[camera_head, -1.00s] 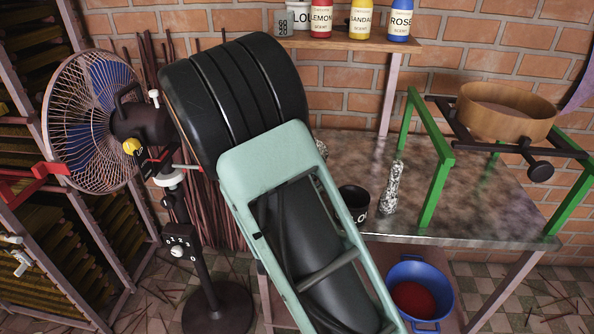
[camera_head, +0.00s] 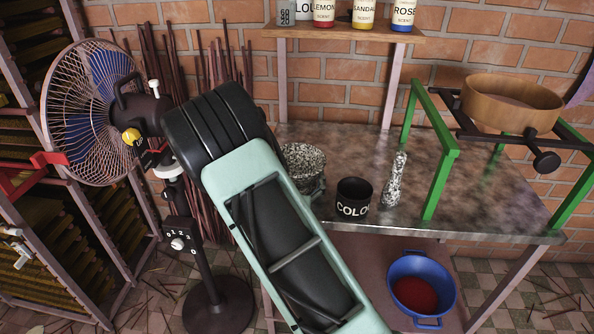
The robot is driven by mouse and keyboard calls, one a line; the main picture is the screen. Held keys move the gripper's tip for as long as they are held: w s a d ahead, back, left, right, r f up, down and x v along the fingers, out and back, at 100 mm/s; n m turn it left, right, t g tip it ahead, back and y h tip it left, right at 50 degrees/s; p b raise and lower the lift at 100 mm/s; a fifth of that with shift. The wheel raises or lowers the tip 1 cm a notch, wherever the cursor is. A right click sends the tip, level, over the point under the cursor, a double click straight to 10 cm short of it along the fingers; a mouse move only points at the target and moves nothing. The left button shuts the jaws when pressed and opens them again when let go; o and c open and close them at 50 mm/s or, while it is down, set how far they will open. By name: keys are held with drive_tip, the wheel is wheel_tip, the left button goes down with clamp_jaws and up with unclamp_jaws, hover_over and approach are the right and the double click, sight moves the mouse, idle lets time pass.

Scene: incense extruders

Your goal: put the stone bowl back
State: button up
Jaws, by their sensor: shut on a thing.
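The stone bowl (camera_head: 304,160), speckled black and white, shows at the back left of the metal-topped table (camera_head: 350,152). It looks upright, and its left side is hidden behind my arm. I cannot tell whether it rests on the table or is held above it. My arm crosses the middle of the view and covers the space left of the bowl. My gripper's fingers do not show; they are hidden or out of view.
A black cup (camera_head: 354,196) lettered "COLO" stands between bowl and pestle. A green frame (camera_head: 436,140) carries a wooden sieve (camera_head: 512,103) at the right. A shelf (camera_head: 345,31) with scent bottles hangs above. A fan (camera_head: 95,112) stands left. A blue basin (camera_head: 421,284) is below.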

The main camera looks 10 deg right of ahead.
idle(0.3)
drive_tip(key=o, duration=2.1)
drive_tip(key=shift+r, duration=0.2)
drive_tip(key=v, duration=1.2)
drive_tip(key=shift+f, duration=0.1)
